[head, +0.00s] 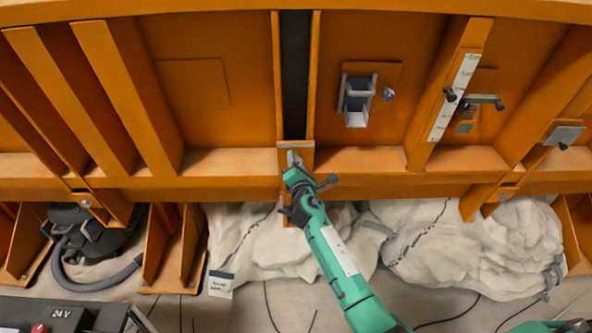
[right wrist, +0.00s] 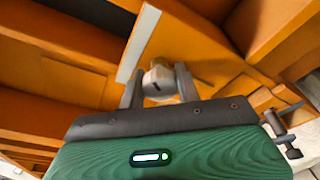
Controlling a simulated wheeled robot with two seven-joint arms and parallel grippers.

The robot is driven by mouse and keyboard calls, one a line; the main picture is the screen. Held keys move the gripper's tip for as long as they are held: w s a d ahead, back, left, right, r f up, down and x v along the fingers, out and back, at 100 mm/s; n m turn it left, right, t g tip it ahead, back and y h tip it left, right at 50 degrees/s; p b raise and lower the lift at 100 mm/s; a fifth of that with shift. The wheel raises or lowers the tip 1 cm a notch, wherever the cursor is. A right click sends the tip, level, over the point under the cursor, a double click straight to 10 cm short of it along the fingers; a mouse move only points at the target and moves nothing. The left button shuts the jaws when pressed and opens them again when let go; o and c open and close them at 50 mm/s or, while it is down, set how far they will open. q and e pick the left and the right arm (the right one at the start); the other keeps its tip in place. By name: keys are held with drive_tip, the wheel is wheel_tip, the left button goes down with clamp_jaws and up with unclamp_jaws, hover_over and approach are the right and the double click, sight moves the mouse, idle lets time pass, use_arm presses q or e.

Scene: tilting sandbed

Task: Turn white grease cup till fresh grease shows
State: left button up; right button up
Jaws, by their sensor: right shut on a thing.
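The white grease cup (right wrist: 158,80) shows in the right wrist view as a small pale rounded piece with a dark slot-like mark. It sits between the two grey fingers of my right gripper (right wrist: 160,88), which is shut on it. In the head view my right gripper (head: 293,160) reaches up to the orange frame, at the foot of the dark vertical channel. The cup is mostly hidden there by the fingers. Fresh grease cannot be made out in either view. My left gripper is not in view.
Orange ribs and beams surround the right gripper closely. A grey chute-like bracket (head: 357,98) and a handle (head: 484,99) are on the panels to the right. Pale wrapped bulky shapes (head: 470,245) lie below.

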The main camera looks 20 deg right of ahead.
use_arm(q)
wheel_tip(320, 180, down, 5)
drive_tip(key=b, duration=0.5)
use_arm(e)
drive_tip(key=m, duration=0.4)
drive_tip(key=shift+f+t+y, duration=0.3)
drive_tip(key=shift+f+t, duration=0.1)
drive_tip(key=m+b, duration=0.4)
drive_tip(key=shift+t, duration=0.4)
drive_tip(key=shift+r+m+b, duration=0.1)
drive_tip(key=shift+m+b, duration=1.05)
drive_tip(key=shift+m, duration=0.15)
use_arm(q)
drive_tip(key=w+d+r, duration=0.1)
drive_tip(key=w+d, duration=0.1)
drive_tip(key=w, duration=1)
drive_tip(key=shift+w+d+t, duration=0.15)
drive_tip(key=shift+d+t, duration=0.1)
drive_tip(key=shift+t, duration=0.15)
use_arm(e)
drive_tip(key=shift+r, duration=0.1)
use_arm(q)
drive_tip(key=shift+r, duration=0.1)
use_arm(e)
drive_tip(key=o, duration=1)
drive_tip(key=shift+c, duration=0.2)
